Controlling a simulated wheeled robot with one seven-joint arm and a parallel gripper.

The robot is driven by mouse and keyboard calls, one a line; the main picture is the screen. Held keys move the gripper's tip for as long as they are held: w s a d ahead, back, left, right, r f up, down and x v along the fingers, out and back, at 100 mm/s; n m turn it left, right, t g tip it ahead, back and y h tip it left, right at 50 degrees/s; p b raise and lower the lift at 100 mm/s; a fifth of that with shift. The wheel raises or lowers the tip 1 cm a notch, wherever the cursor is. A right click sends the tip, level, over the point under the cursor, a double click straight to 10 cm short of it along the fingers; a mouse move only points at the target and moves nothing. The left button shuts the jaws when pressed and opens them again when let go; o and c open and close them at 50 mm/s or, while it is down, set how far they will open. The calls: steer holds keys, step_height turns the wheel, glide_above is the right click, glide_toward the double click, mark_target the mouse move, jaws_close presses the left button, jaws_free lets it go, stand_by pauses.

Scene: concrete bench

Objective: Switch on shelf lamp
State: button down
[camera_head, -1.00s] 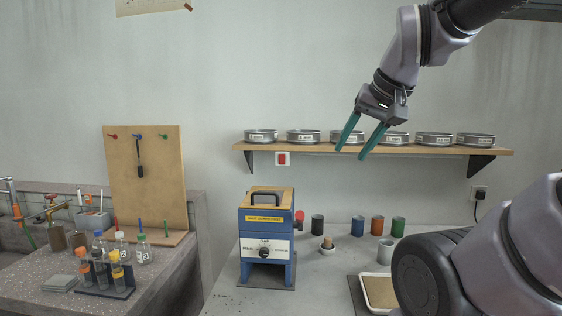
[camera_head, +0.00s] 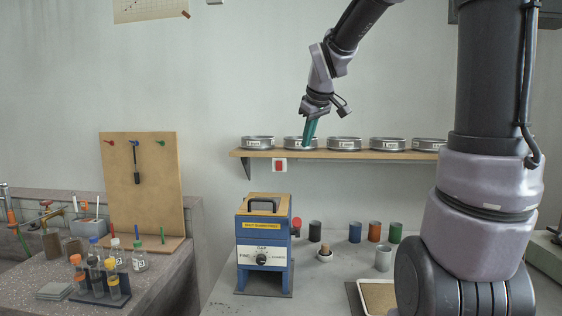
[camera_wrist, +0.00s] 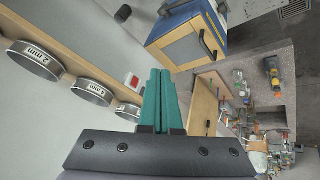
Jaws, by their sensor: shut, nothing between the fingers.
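A small white switch box with a red button (camera_head: 280,165) hangs below the left part of the wooden shelf (camera_head: 330,153). The switch also shows in the wrist view (camera_wrist: 132,81), just left of the fingertips. My gripper (camera_head: 306,147) has teal fingers, shut with nothing between them. In the head view its tips point down in front of the shelf, a little above and to the right of the switch. In the wrist view the shut fingers (camera_wrist: 160,76) appear apart from the switch. No lit lamp can be made out on the shelf.
Several metal sieves (camera_head: 344,144) stand along the shelf close to my fingers. A blue machine with a wooden top (camera_head: 263,240) stands on the bench below the switch. Coloured cups (camera_head: 374,232) stand to its right. A pegboard (camera_head: 155,190) stands at the left.

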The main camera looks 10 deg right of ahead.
mark_target(281, 159)
steer(key=w+f+n+y, duration=0.1)
steer(key=w+f+n, duration=0.1)
steer(key=w, duration=0.7)
steer(key=w+a+f+n+y, duration=0.1)
steer(key=w+f+n, duration=0.1)
steer(key=w+n, duration=0.3)
steer(key=w, duration=0.4)
steer(key=shift+w+n+t+y, duration=0.25)
steer(key=shift+n+t+y, duration=0.05)
steer(key=shift+f, duration=0.1)
steer(key=x, duration=0.3)
steer(key=w+x, duration=0.1)
steer(key=x, duration=0.3)
steer(key=d+r+x, duration=0.1)
steer(key=x, duration=0.3)
steer(key=shift+w, duration=0.4)
steer(key=shift+w+d+r, duration=0.1)
steer(key=shift+w+r, duration=0.05)
steer(key=shift+w, duration=0.55)
